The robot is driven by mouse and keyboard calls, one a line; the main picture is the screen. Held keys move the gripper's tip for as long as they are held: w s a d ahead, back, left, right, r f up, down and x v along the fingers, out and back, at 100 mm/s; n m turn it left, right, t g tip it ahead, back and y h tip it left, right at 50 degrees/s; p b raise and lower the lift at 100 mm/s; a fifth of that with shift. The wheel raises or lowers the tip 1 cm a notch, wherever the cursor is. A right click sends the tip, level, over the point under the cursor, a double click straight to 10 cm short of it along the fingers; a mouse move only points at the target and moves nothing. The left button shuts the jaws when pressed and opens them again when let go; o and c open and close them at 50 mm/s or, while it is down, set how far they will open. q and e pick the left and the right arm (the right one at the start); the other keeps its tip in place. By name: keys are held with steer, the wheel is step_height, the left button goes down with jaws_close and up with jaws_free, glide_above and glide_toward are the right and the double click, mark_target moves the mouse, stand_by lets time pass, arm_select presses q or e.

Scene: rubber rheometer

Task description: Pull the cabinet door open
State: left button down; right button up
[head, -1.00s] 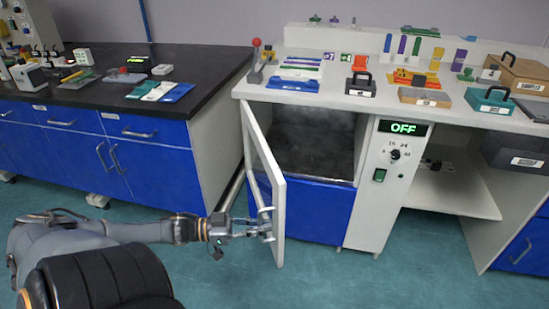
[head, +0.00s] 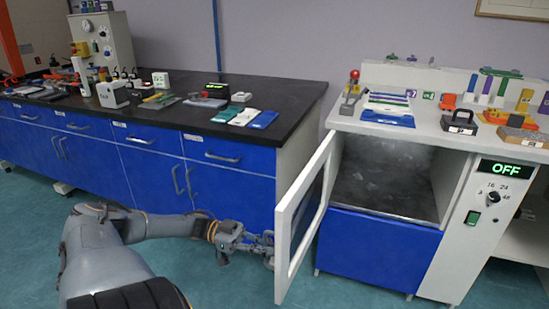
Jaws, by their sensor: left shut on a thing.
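The cabinet door (head: 283,246) is a white framed panel with a dark window. It is hinged at the left of the cabinet opening and stands swung well out toward me. The cabinet (head: 385,185) behind it is open, with a dark, empty-looking inside. My left gripper (head: 262,247) reaches in from the left and is shut on the door's handle at its outer face. The handle itself is mostly hidden by the fingers. My right gripper does not show.
A black-topped bench with blue drawers (head: 150,165) stands close to the left of the door. A control panel (head: 484,210) reading OFF is right of the opening. The white worktop (head: 430,125) above holds trays and tools. Teal floor is clear in front.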

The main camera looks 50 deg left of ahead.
arm_select(q)
steer(key=shift+s+a+f, duration=0.1)
steer(key=shift+s+a, duration=0.15)
steer(key=shift+a, duration=0.2)
steer(key=c, duration=1.4)
jaws_free()
steer(key=shift+v, duration=6)
